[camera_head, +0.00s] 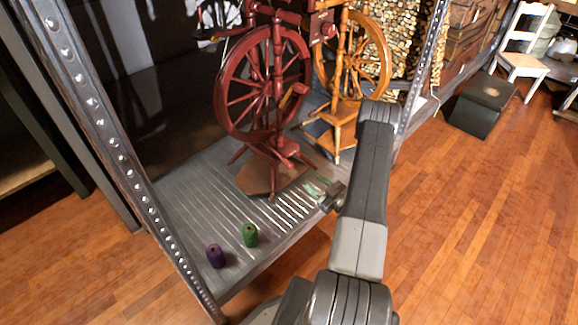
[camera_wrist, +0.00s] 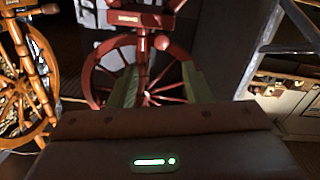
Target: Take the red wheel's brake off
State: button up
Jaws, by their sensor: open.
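The dark red spinning wheel (camera_head: 278,70) stands upright on the grey slatted shelf, left of my arm in the head view. It also shows in the wrist view (camera_wrist: 143,50), beyond my fingers. A short red peg (camera_head: 300,88) sticks out on its right side, and a round red knob (camera_wrist: 162,42) shows near the post in the wrist view. I cannot tell which part is the brake. My gripper (camera_wrist: 160,85) is open and empty, its two greenish fingers apart in front of the red wheel's lower part. In the head view my gripper is low, near the shelf's front.
An orange wooden spinning wheel (camera_head: 346,110) stands close to the right of the red one. Purple (camera_head: 215,256) and green (camera_head: 250,235) spools stand on the shelf's front left. Perforated metal posts (camera_head: 105,125) flank the shelf.

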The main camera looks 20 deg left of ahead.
aim_at(291, 167)
jog(key=b+x, duration=0.2)
jog(key=x, duration=1.1)
jog(key=shift+a, duration=0.4)
grip_shut()
